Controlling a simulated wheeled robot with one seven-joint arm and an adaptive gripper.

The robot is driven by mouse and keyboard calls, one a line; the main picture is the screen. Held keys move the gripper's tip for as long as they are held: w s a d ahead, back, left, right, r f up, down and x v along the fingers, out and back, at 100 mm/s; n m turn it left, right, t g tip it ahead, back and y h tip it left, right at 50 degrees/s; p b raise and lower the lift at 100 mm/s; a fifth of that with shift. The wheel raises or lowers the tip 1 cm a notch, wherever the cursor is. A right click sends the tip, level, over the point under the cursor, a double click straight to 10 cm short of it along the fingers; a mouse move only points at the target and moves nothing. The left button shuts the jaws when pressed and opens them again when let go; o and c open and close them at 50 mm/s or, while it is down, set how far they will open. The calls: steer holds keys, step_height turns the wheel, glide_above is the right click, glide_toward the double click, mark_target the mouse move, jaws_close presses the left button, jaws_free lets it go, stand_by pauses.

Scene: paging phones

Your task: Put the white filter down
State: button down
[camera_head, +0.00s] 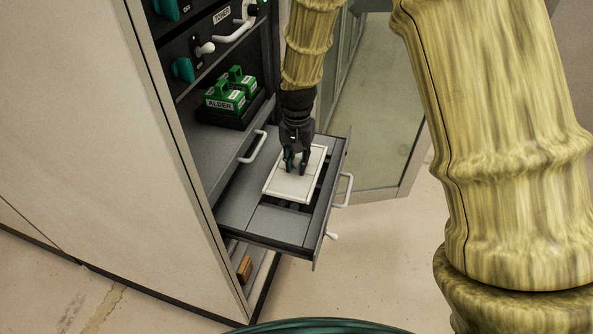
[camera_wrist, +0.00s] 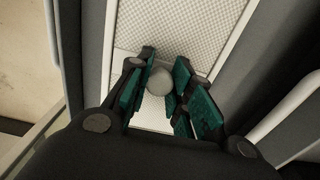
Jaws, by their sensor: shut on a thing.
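The white filter (camera_head: 283,186) is a flat framed panel in the head view, lying at or just over the open grey drawer (camera_head: 236,204). I cannot tell whether it rests on the drawer or hangs slightly above it. My gripper (camera_head: 296,170) points down over the panel, its teal fingers closed on the filter's round knob (camera_wrist: 159,81), which shows between the fingers in the wrist view. The filter's patterned white face (camera_wrist: 187,33) fills the middle of the wrist view. A dark slot shows in the drawer beside and below the panel.
The drawer juts out of a cabinet, with a white handle (camera_head: 345,190) on its front. Green blocks (camera_head: 225,97), one labelled ALDER, stand on a dark tray on the shelf above. A glass door (camera_head: 375,110) stands open behind. An orange-brown object (camera_head: 244,269) lies below the drawer.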

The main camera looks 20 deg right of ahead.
mark_target(297, 169)
steer(key=shift+s+f, duration=0.2)
steer(key=shift+f, duration=1.85)
steer(key=c, duration=1.3)
jaws_free()
steer(key=shift+f, duration=0.1)
step_height(297, 169, up, 12)
steer(key=shift+r, duration=0.15)
steer(key=shift+w, duration=0.1)
